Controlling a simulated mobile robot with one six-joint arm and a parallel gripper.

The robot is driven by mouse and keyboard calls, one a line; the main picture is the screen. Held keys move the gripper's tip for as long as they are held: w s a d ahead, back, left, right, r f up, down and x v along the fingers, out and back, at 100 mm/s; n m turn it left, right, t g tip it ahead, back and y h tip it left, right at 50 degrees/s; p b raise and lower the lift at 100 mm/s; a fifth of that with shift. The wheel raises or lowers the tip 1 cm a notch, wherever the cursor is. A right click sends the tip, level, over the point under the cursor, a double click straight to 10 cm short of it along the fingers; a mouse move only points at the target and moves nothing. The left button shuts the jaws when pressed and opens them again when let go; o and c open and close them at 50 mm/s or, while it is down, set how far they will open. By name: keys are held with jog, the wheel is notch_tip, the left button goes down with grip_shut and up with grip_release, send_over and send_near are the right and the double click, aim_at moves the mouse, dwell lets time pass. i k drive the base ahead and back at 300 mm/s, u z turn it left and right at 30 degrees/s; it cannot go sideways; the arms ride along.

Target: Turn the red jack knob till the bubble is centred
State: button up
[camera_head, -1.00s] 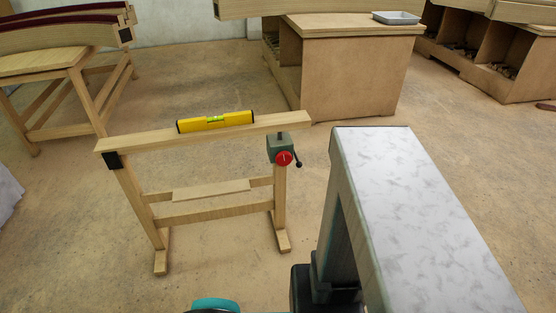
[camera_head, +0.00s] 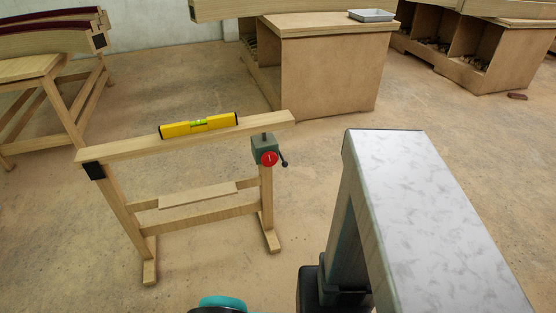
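The red jack knob (camera_head: 269,159) sits on the front of a small green jack (camera_head: 264,146) at the right end of a wooden trestle, with a black-tipped crank handle (camera_head: 284,162) to its right. A yellow spirit level (camera_head: 182,128) lies on the trestle's top beam (camera_head: 125,148). Its green vial (camera_head: 198,124) shows, but it is too small to tell where the bubble stands. My gripper is not in view. Nothing touches the knob.
A marbled pale slab (camera_head: 430,200) fills the near right; I cannot tell what it belongs to. A wooden block bench (camera_head: 325,70) with a grey tray (camera_head: 371,15) stands behind. Another trestle (camera_head: 70,125) is at far left. Floor between trestle and slab is clear.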

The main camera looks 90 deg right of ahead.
aim_at(269, 159)
jog(key=z, duration=0.75)
jog(key=i, duration=0.55)
jog(key=k, duration=0.55)
jog(key=u, duration=0.05)
